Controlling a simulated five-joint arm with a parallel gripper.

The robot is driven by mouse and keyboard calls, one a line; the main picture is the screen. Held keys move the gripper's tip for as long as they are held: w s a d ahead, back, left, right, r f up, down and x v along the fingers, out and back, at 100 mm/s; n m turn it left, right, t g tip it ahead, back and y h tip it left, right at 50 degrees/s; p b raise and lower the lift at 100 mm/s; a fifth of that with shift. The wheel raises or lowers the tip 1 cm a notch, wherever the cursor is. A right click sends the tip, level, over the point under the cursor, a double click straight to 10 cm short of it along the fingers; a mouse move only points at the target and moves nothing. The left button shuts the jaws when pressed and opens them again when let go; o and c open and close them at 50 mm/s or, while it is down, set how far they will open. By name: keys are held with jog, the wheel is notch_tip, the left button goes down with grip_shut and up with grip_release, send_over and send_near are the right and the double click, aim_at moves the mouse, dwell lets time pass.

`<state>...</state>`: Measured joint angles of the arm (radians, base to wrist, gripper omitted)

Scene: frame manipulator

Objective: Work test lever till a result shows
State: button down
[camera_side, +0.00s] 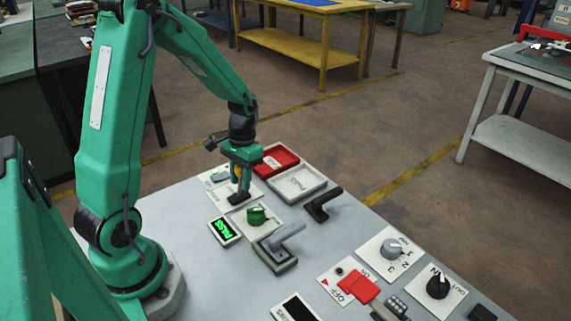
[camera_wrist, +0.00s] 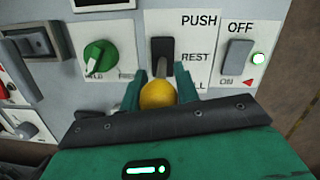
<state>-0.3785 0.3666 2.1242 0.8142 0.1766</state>
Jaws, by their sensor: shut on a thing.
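The test lever has a yellow knob (camera_wrist: 158,95) and a dark base (camera_wrist: 162,52) on a white plate marked PUSH and REST, with a third word partly hidden. My gripper (camera_wrist: 158,80) is shut on the knob, one finger on each side. In the side view my gripper (camera_side: 238,177) points down at the lever near the panel's far left edge. The lever's exact tilt is hard to tell. A small display (camera_side: 224,231) is lit with green characters that look like PASS.
A green knob (camera_side: 257,215) and a grey-handled lever (camera_side: 279,243) are close by. A red tray (camera_side: 278,160), a white tray (camera_side: 298,182) and a black lever (camera_side: 322,204) stand beyond. In the wrist view an ON/OFF plate (camera_wrist: 240,72) with a green light is at right.

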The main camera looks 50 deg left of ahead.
jog(key=shift+w+g, duration=0.3)
jog(key=shift+g, duration=0.1)
jog(key=c, duration=1.1)
grip_release()
jog(key=shift+r, duration=0.1)
jog(key=shift+v, duration=3.8)
jog(key=shift+a, duration=0.15)
